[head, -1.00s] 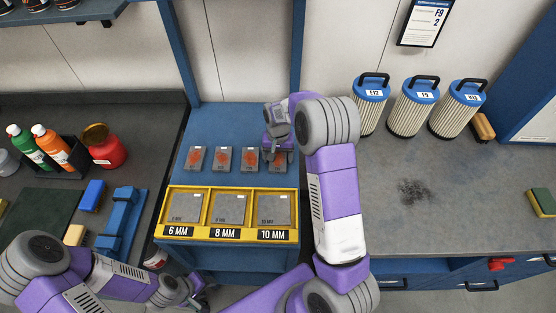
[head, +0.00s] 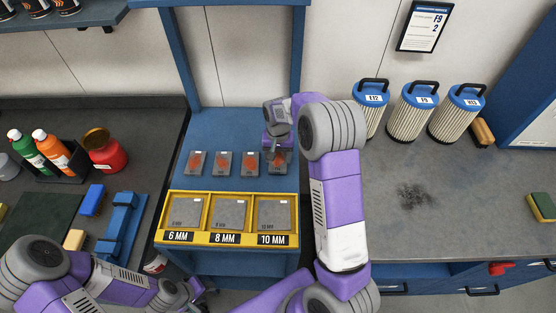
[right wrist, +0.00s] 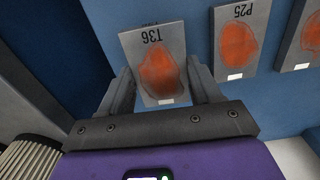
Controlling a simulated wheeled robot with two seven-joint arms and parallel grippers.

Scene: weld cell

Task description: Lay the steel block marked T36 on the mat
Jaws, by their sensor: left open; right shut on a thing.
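The steel block marked T36 (right wrist: 160,70) is a grey plate with an orange-red patch, label upside down in the right wrist view. In the head view it is the rightmost block (head: 276,169) of a row on the blue stand, partly hidden by my gripper. My right gripper (right wrist: 163,82) is shut on its sides; in the head view this gripper (head: 280,148) is over the row's right end. I cannot tell whether the block touches the stand. A dark green mat (head: 38,222) lies on the left bench. My left gripper (head: 192,298) is open and empty, low in front of the stand.
Beside T36 lies block P25 (right wrist: 238,42), with other marked blocks further along. A yellow tray (head: 226,239) with thickness labels stands in front. Near the mat are a blue brush (head: 93,200), a blue clamp-like tool (head: 120,222) and bottles (head: 52,150). Filters (head: 412,112) stand right.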

